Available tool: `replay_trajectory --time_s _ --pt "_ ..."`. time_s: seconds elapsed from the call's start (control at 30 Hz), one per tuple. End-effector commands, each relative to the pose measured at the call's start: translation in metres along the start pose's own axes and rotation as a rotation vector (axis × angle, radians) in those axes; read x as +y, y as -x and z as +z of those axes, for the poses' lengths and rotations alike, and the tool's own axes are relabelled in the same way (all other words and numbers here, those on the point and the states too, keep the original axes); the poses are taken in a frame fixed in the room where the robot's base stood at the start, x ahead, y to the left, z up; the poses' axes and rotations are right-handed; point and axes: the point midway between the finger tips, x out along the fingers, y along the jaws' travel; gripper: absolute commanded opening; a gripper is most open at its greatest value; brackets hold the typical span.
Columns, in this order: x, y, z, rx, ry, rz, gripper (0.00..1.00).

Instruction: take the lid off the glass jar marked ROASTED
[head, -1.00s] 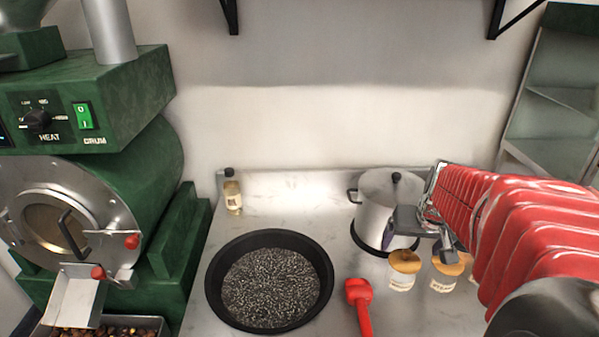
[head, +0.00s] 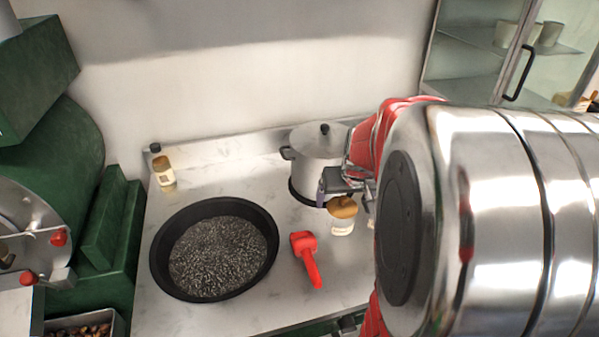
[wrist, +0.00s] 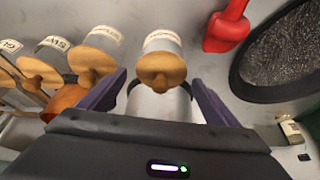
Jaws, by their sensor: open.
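A glass jar (head: 341,227) with a round wooden lid (head: 343,206) stands on the counter just below my gripper (head: 345,195). In the wrist view its knobbed lid (wrist: 162,70) lies between the two purple fingertips of my gripper (wrist: 160,78), with a gap on both sides. The fingers are open and hold nothing. The jar's pale label (wrist: 161,37) is too small and tilted to read for certain. Another lidded jar (wrist: 97,55) stands just left in the wrist view, with more beyond it. In the head view my arm hides most of these.
A red scoop (head: 305,258) lies beside a black pan (head: 158,262) of dark grains. A steel pot (head: 312,160) stands close behind the jar. A small bottle (head: 164,174) is at the back left. A glass-fronted cabinet (head: 470,60) is at the back right.

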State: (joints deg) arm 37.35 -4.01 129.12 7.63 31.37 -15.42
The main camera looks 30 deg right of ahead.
Motion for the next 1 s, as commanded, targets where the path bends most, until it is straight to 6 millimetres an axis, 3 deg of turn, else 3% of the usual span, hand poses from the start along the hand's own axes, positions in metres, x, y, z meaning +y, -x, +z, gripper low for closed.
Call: replay_trajectory --time_s 0.53,1.0 --pt "-0.0005 -0.0002 -0.0003 0.001 0.001 0.0 0.83" --pt "-0.0006 -0.0002 -0.0003 0.001 0.001 0.0 0.5"
